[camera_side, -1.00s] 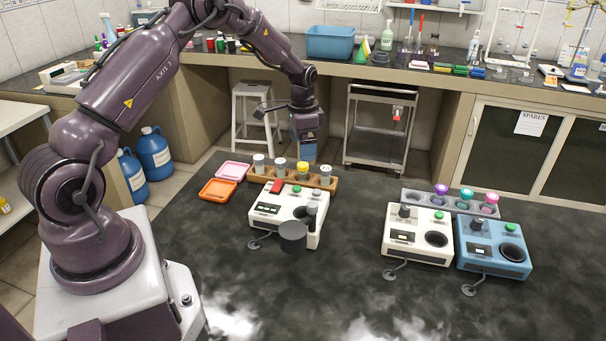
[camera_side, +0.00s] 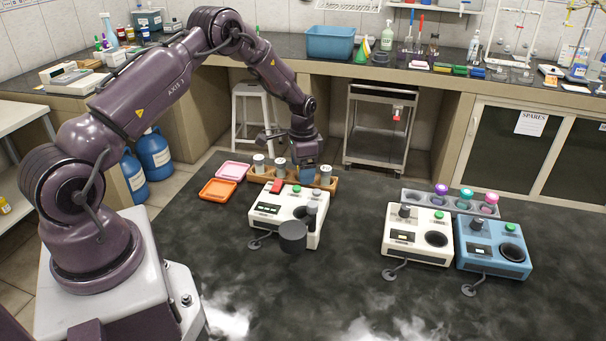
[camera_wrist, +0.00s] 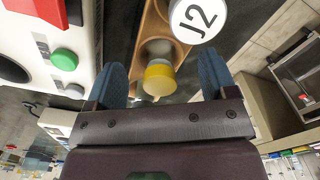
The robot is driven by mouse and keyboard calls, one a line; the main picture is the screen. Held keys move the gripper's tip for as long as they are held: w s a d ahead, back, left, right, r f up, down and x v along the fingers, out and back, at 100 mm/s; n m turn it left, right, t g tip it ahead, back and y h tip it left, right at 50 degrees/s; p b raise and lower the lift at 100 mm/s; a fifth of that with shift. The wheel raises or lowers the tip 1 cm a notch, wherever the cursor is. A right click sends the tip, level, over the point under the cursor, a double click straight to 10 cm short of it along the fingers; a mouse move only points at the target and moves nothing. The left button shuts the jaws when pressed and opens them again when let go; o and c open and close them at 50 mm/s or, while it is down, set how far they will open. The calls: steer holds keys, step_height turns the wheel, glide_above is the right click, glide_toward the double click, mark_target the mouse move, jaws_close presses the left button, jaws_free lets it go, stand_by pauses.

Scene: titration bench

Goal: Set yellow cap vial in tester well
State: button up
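The yellow cap vial (camera_wrist: 160,80) stands in the wooden rack (camera_wrist: 150,30), between the blue fingers of my gripper (camera_wrist: 162,78) in the wrist view. The fingers are open, with a gap showing on each side of it. In the side view my gripper (camera_side: 305,172) is low over the rack (camera_side: 258,177) and hides the yellow cap. A white tester (camera_side: 283,213) with a dark grey disc at its front stands just before the rack. Another white tester (camera_side: 402,240) and a blue tester (camera_side: 480,258), each with an open dark well, stand at the right.
A pink tray (camera_side: 232,170) and an orange tray (camera_side: 217,189) lie left. A grey rack (camera_side: 450,203) holds purple, teal and pink caps. The mat's middle is clear.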

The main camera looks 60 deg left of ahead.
steer(key=c, duration=1.1)
steer(key=shift+r, duration=3.75)
steer(key=shift+w+d+r, duration=0.15)
steer(key=shift+w+d, duration=0.05)
steer(key=shift+d, duration=0.05)
steer(key=s+d+r+m, duration=0.2)
steer(key=d+r, duration=0.1)
steer(key=d, duration=0.6)
steer(key=shift+m, duration=0.4)
steer(key=shift+s+d+f, duration=0.75)
steer(key=shift+s+f, duration=0.2)
steer(key=shift+f, duration=0.05)
steer(key=shift+s+d+f, duration=0.8)
steer(key=shift+s+f, duration=0.2)
steer(key=shift+s+d+f, duration=0.75)
steer(key=shift+s+f, duration=0.2)
steer(key=shift+f, duration=0.05)
